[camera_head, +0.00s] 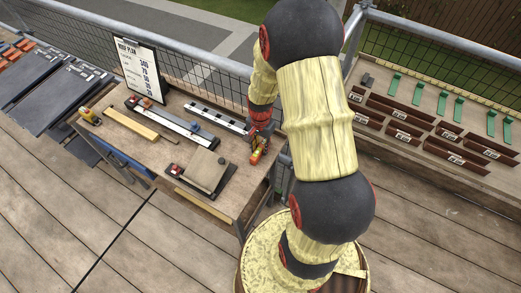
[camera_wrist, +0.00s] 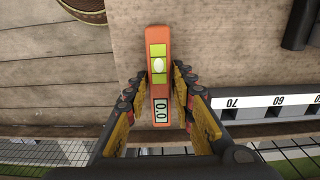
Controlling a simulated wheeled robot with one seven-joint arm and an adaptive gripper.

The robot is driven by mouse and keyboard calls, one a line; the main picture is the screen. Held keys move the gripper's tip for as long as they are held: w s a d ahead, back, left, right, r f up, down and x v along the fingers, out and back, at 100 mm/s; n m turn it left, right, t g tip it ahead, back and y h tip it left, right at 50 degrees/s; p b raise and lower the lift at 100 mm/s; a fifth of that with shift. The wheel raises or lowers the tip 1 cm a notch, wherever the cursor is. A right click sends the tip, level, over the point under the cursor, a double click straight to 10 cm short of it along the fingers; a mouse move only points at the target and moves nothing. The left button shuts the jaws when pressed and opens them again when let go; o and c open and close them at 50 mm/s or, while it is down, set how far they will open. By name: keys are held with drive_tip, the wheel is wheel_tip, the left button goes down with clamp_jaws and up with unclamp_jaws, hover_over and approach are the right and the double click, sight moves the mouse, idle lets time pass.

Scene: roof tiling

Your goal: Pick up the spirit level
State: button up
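The spirit level (camera_wrist: 158,70) is a short orange bar with a yellow-green vial and a small display reading 0.0. In the wrist view it lies on the wooden workbench, upright in the picture's middle. My gripper (camera_wrist: 160,80) is open, with one finger on each side of the level and narrow gaps seen between. The fingers overlap the level's middle and lower part in the picture; I cannot tell their height above the bench. In the head view my gripper (camera_head: 258,151) is at the workbench's right end, and the level can hardly be told apart from the fingers there.
The workbench (camera_head: 155,155) also holds a tape measure (camera_head: 89,116), a wooden strip (camera_head: 131,124), a long grey tool (camera_head: 172,123), a white marked bar (camera_head: 216,117) and a tool with a tile (camera_head: 205,171). A clipboard (camera_head: 139,68) stands behind. A mesh railing runs along the back.

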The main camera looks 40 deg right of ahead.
clamp_jaws()
drive_tip(key=shift+r, duration=0.1)
idle(0.3)
